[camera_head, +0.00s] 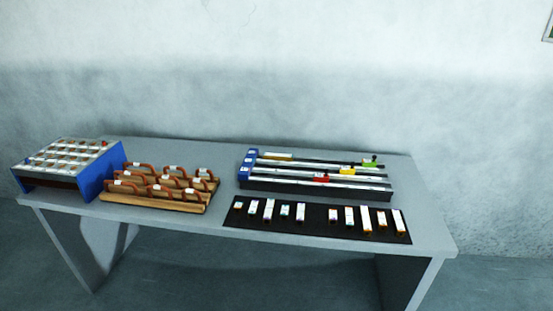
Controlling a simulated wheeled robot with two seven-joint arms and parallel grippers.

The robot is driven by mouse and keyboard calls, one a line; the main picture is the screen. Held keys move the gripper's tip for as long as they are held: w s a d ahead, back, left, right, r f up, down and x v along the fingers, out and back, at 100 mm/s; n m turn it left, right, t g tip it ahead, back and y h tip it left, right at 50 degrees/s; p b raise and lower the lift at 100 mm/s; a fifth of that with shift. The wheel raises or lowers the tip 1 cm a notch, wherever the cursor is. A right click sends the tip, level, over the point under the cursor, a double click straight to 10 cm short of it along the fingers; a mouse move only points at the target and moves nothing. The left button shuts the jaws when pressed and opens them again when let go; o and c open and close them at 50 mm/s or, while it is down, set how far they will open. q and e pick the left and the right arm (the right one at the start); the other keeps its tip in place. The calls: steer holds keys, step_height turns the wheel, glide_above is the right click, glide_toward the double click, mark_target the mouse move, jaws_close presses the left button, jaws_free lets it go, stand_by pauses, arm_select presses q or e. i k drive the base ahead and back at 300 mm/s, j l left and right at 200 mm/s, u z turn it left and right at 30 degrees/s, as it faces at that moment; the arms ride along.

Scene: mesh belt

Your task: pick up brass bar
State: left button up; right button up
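A brass-coloured bar (278,156) lies at the back left of a rail fixture (320,186), against its blue end block (247,166). On a black mat (312,228) in front of the fixture stand or lie several small labelled pieces. Some at the mat's right end have orange-brass edges, such as one labelled piece (366,218). I cannot tell from this distance which of these is the brass bar. Neither of my grippers is in view.
A grey table (235,228) carries everything. A wooden rack (150,203) with several copper-brown handles stands left of centre. A blue-sided sloped tray (98,176) of small parts is at the far left. Green, yellow and red sliders (321,178) sit on the rails.

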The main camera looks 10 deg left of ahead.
mark_target(274, 157)
steer(key=i+j+z, duration=0.1)
steer(key=i+z, duration=0.35)
steer(key=i, duration=0.55)
